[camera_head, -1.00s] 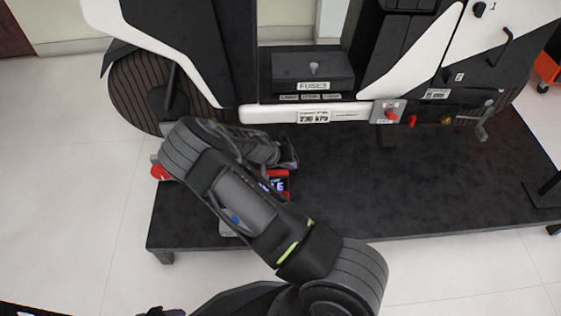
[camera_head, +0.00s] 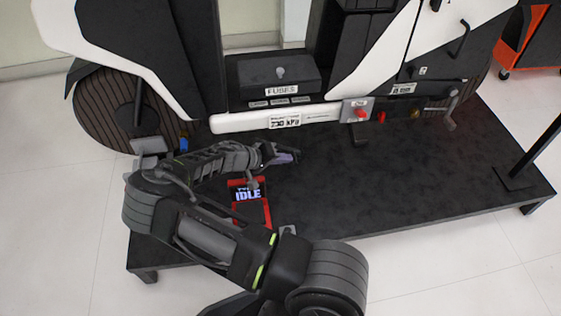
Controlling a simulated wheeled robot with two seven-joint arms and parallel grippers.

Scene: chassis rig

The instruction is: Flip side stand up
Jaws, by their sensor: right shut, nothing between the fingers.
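The white and black motorcycle-like chassis (camera_head: 235,121) stands along the back of a dark platform (camera_head: 400,190). No part is labelled as the side stand. A small dark piece (camera_head: 360,136) hangs under the red knob, and a grey metal lever (camera_head: 450,112) points down near the right wheel. I cannot tell which of them is the stand. My right gripper (camera_head: 287,156) is shut and empty. It points right, above the platform and in front of the white lower rail, apart from both parts. My left gripper is out of view.
A red device (camera_head: 250,190) reading "IDLE" lies on the platform, partly behind my right arm. A black post (camera_head: 530,155) stands at right. The platform's middle is clear.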

